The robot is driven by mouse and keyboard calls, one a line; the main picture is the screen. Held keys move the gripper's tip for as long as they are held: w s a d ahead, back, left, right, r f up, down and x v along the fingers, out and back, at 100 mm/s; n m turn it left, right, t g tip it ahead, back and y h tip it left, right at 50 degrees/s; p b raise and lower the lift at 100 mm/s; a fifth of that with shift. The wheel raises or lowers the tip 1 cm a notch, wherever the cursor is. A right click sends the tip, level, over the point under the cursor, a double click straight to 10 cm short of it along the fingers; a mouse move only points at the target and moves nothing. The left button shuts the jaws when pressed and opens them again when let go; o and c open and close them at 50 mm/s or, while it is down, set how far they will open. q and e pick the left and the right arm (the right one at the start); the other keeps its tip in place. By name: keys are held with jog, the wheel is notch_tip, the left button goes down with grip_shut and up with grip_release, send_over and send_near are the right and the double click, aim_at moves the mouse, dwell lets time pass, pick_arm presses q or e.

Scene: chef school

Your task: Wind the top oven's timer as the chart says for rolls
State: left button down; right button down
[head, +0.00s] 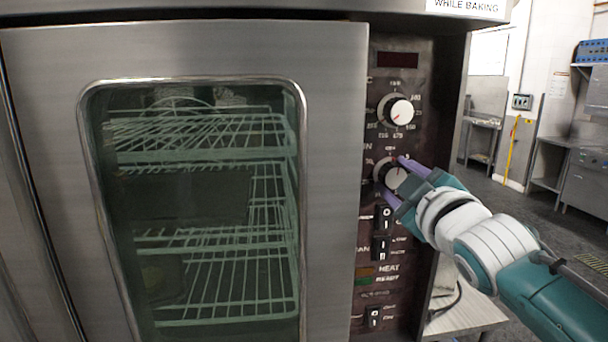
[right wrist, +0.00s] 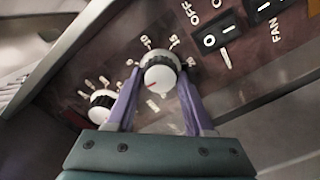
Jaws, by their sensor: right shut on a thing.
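The timer knob (head: 396,178), white-faced with a dark and silver skirt, is the lower of two dials on the oven's dark control panel. It also shows in the right wrist view (right wrist: 161,79), with a red mark on its face toward the lower left. My right gripper (head: 391,177) is shut on this knob, one purple finger on each side, as the right wrist view (right wrist: 158,77) shows. The baking chart is not in view. My left gripper is not in view.
The upper dial (head: 398,111) sits just above on the panel. Rocker switches (head: 381,218) lie close below the gripped knob. The oven's glass door (head: 335,200) is closed, with wire racks inside. A sign (head: 466,6) at the top edge reads "WHILE BAKING". Open floor lies at right.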

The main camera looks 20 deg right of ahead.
jog(key=m, duration=0.5)
jog(key=shift+r+m, duration=0.1)
jog(key=shift+m, duration=1.5)
jog(key=shift+d, duration=0.1)
jog(key=shift+c, duration=1.4)
grip_release()
jog(key=shift+s, duration=0.15)
